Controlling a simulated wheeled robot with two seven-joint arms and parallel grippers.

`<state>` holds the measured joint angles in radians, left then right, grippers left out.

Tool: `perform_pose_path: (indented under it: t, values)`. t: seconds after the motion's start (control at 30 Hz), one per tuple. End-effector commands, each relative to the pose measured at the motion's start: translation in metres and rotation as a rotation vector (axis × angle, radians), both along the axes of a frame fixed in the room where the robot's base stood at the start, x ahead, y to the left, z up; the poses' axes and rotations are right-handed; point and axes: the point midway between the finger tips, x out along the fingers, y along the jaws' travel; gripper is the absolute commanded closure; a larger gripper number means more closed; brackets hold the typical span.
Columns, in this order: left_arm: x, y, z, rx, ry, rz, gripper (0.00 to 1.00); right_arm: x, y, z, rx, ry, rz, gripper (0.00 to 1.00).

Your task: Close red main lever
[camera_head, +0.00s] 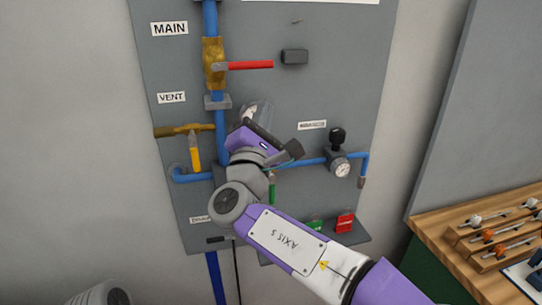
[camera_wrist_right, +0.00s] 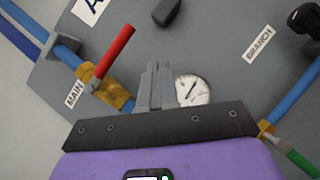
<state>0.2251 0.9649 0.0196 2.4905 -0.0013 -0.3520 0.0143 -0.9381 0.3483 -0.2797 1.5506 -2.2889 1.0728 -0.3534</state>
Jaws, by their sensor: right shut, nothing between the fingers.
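The red main lever (camera_head: 250,65) sticks out sideways to the right from the brass main valve (camera_head: 213,62), across the vertical blue pipe. In the right wrist view the lever (camera_wrist_right: 115,55) is left of the fingers, with the brass valve (camera_wrist_right: 108,90) at its base. My right gripper (camera_wrist_right: 157,85) is shut and empty, with its fingertips apart from the lever in the picture. In the head view it is below the lever, in front of the board, and its fingertips are hard to make out there. My left gripper is out of view.
The grey board (camera_head: 300,95) carries a dark block (camera_head: 294,57) just right of the lever's tip. Below are the yellow vent handle (camera_head: 195,152) and a pressure gauge (camera_head: 340,168). Another dial (camera_wrist_right: 193,88) shows beside my fingers. A wooden bench (camera_head: 430,225) stands at right.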

Motion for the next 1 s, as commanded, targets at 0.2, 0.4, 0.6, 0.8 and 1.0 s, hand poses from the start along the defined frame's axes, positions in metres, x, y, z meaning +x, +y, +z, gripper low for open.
perform_pose_path:
  t: [0.2,0.4,0.6,0.8,1.0]
  values:
    - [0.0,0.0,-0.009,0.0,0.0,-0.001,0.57,-0.034,-0.006,-0.023,0.002,0.001,0.002,1.0]
    - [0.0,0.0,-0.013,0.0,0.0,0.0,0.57,-0.053,-0.009,-0.036,0.001,0.0,0.001,1.0]
    - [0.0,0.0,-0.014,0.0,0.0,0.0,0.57,-0.06,-0.01,-0.039,0.0,-0.001,-0.001,1.0]
    - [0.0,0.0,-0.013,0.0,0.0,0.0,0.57,-0.06,-0.01,-0.039,0.0,-0.001,-0.001,1.0]
    - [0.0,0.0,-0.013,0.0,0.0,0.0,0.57,-0.05,-0.01,-0.057,0.003,0.051,0.003,1.0]
